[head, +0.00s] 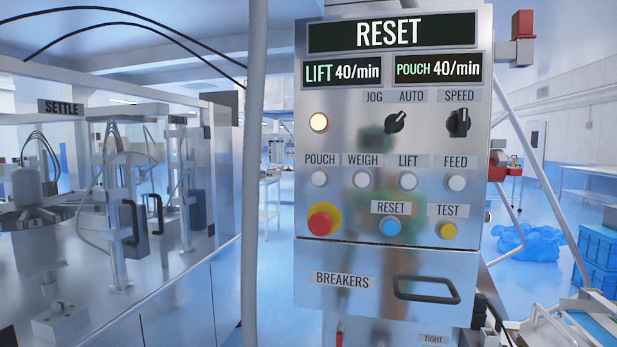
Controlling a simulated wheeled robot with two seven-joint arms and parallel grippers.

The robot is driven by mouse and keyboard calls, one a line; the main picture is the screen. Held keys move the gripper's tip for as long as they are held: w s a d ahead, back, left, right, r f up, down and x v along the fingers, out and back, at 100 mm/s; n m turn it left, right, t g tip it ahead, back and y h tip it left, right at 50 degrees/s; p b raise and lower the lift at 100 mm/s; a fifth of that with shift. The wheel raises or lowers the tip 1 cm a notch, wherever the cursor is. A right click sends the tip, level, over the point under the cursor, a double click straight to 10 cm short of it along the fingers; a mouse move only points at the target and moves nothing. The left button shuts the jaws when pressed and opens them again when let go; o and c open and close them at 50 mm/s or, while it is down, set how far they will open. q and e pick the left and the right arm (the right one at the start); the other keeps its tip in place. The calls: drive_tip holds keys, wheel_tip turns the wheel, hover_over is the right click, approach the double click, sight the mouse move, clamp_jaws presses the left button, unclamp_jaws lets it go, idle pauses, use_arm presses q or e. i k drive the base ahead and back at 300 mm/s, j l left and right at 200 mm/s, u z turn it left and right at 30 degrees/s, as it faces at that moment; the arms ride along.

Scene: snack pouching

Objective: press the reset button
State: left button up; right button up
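The reset button (390,227) is a round blue button in a metal ring, low on the upright steel control panel (330,106). A "RESET" label sits right above it. A red emergency-stop button (322,220) on a yellow ring is to its left, and a yellow test button (447,230) is to its right. The display (391,32) at the top of the panel reads "RESET". Nothing touches or covers the blue button. Neither of my grippers shows in the head view.
A breakers door with a dark handle (427,289) is below the buttons. A grey vertical pole (254,174) stands just left of the panel. A glass-sided machine labelled "SETTLE" (61,108) fills the left. Blue crates (598,248) and a blue bag (527,243) are at right.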

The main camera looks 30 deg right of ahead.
sight(391, 226)
drive_tip(key=z, duration=1.45)
